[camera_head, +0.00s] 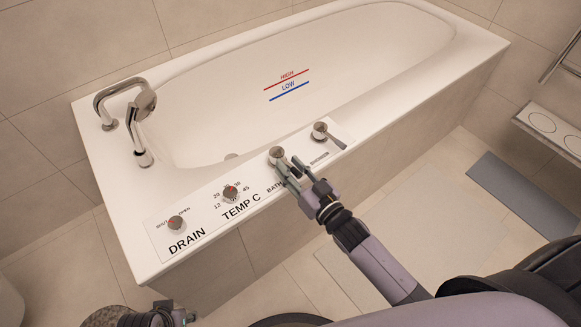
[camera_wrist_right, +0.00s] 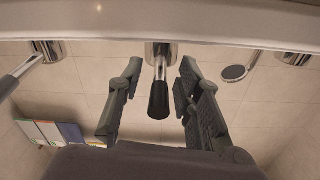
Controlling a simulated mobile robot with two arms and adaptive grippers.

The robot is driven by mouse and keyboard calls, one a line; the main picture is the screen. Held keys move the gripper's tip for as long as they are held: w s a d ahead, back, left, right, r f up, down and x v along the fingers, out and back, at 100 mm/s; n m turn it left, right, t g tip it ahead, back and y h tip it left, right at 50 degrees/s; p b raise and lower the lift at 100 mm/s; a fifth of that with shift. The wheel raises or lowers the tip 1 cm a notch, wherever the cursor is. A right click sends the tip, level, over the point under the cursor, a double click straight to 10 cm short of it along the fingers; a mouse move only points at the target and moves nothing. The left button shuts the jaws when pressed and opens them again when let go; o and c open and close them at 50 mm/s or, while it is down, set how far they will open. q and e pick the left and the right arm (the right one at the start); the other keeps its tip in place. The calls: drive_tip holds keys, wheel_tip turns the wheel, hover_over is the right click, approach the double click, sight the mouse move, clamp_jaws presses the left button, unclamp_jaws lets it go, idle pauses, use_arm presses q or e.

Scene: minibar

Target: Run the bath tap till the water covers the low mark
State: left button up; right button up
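The white bathtub (camera_head: 190,80) shows a blue LOW line (camera_head: 289,91) below a red HIGH line (camera_head: 287,79) on its inner wall. I see no water in it. On the rim panel, the tap lever (camera_head: 277,154) above the partly hidden BATH label is at my right gripper (camera_head: 306,184). In the right wrist view this gripper (camera_wrist_right: 160,100) is open, one finger on each side of the lever's black grip (camera_wrist_right: 158,98), with gaps visible. My left gripper (camera_head: 162,314) is partly in view at the bottom left; its opening is unclear.
The panel also holds a DRAIN knob (camera_head: 176,222), a TEMP C knob (camera_head: 230,192) and another lever (camera_head: 328,134). A chrome spout (camera_head: 104,108) and hand shower (camera_head: 145,104) stand at the left end. A grey mat (camera_head: 525,194) lies at right.

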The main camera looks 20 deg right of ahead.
drive_tip(key=shift+w, duration=0.2)
clamp_jaws()
idle(0.3)
idle(0.5)
